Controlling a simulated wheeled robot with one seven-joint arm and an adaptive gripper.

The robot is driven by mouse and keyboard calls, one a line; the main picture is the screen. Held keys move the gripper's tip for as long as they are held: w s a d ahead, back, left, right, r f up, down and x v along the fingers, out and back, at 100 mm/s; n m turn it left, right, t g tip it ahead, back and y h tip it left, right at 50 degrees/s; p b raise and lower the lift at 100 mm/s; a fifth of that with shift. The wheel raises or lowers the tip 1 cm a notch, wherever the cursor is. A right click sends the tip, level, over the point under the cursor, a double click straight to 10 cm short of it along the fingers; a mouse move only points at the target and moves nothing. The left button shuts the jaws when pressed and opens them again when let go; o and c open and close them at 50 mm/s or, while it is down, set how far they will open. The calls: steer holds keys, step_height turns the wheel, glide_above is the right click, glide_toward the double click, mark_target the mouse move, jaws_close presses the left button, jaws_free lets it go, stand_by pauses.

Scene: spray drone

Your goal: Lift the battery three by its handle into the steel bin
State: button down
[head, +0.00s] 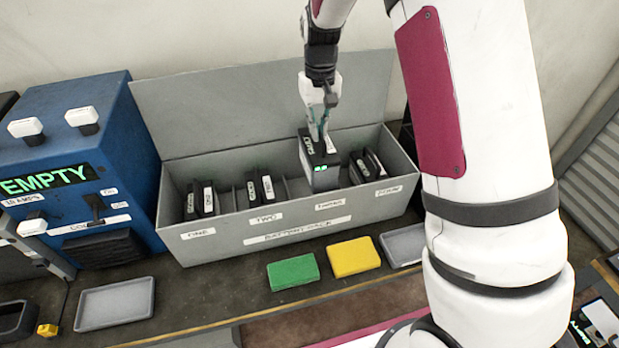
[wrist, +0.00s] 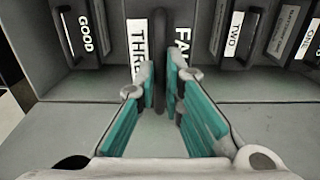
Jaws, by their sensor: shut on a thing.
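Battery three (head: 322,172) is a grey and black block with a small green light, in the third bay of the grey battery rack (head: 230,236). It stands higher than its neighbours, its lower part hidden behind the rack's front wall. My gripper (head: 318,130) is above it, shut on its handle. In the wrist view, the teal pads of my gripper (wrist: 163,95) close on the dark upright handle (wrist: 159,60), between a label reading "THRE" and one beginning "FA". I cannot pick out the steel bin with certainty.
Other black batteries (head: 201,198) stand in the neighbouring bays. The rack's raised lid (head: 230,105) stands behind. A blue charger (head: 80,150) reading "EMPTY" is at left. Green (head: 293,272) and yellow (head: 353,257) pads and a grey tray (head: 115,304) lie in front. My arm blocks the right side.

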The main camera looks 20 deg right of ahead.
steer(key=shift+r, duration=3.85)
